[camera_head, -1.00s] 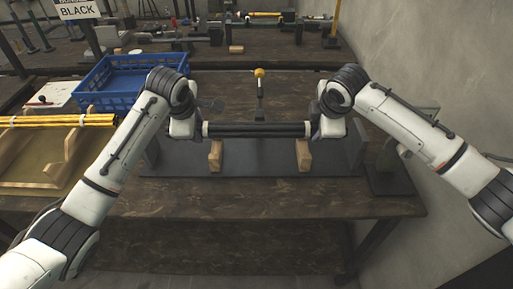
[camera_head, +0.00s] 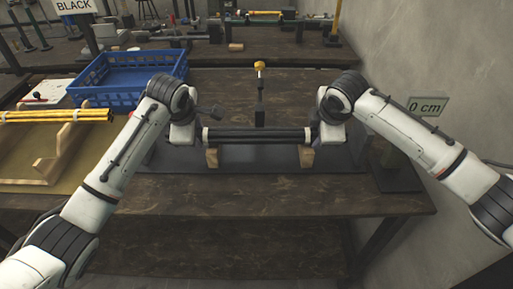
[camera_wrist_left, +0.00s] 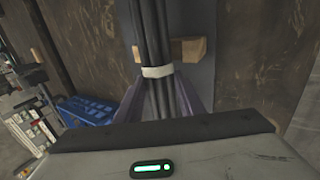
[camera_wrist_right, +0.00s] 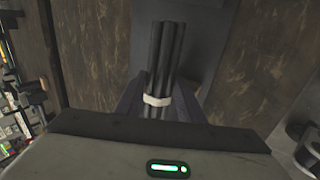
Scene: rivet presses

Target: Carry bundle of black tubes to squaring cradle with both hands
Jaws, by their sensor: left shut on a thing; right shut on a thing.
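The bundle of black tubes (camera_head: 258,134) is held level between my two grippers, with a white band near each end. My left gripper (camera_head: 201,134) is shut on its left end; my right gripper (camera_head: 318,134) is shut on its right end. The squaring cradle has a dark plate (camera_head: 258,158) and two wooden blocks (camera_head: 211,158) (camera_head: 306,157) under the bundle. Whether the tubes touch the blocks is unclear. In the left wrist view the fingers flank the tubes (camera_wrist_left: 151,30) by a band; the right wrist view shows the tube ends (camera_wrist_right: 166,45).
A blue crate (camera_head: 125,97) stands at the back left. Yellow tubes (camera_head: 60,116) lie on a wooden rack at the left. A yellow-topped post (camera_head: 260,80) stands behind the bundle. The bench front (camera_head: 270,205) is clear; a wall is at the right.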

